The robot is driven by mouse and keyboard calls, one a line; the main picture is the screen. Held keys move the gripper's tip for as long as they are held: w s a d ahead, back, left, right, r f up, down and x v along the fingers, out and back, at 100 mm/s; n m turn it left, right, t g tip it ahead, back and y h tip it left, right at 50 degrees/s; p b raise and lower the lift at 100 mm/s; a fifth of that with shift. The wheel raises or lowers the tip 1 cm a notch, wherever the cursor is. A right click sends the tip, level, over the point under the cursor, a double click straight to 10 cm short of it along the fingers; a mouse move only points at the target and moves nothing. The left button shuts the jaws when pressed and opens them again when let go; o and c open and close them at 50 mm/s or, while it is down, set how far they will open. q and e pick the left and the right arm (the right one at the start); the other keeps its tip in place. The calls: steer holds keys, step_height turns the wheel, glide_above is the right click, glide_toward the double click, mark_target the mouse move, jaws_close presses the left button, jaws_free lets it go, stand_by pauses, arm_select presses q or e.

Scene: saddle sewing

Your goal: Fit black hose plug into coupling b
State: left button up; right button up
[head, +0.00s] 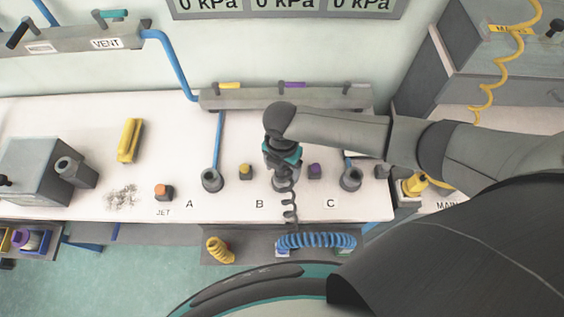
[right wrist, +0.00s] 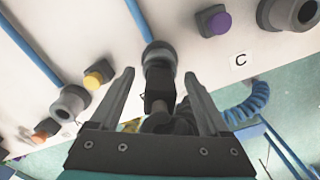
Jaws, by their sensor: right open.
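Coupling B (right wrist: 158,55) is a grey round socket at the end of a blue pipe in the right wrist view. The black hose plug (right wrist: 158,88) sits at its mouth, in line with it and apparently meeting it; how deep it sits I cannot tell. My right gripper (right wrist: 159,76) is open, with one finger on each side of the plug and a gap to both. In the head view my right gripper (head: 283,172) points down over the B position and hides most of the coupling. The black coiled hose (head: 289,205) hangs below it over the bench edge. My left gripper is not in view.
Coupling A (head: 212,181) and coupling C (head: 350,180) stand to either side. A yellow button (head: 245,173) and a purple button (head: 315,172) flank B. Yellow (head: 218,250) and blue (head: 316,241) coiled hoses rest on the lower front shelf. The left bench has bare room.

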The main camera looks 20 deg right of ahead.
step_height(320, 180, up, 15)
steer(key=p, duration=0.1)
stand_by(0.4)
steer(key=shift+r, duration=0.1)
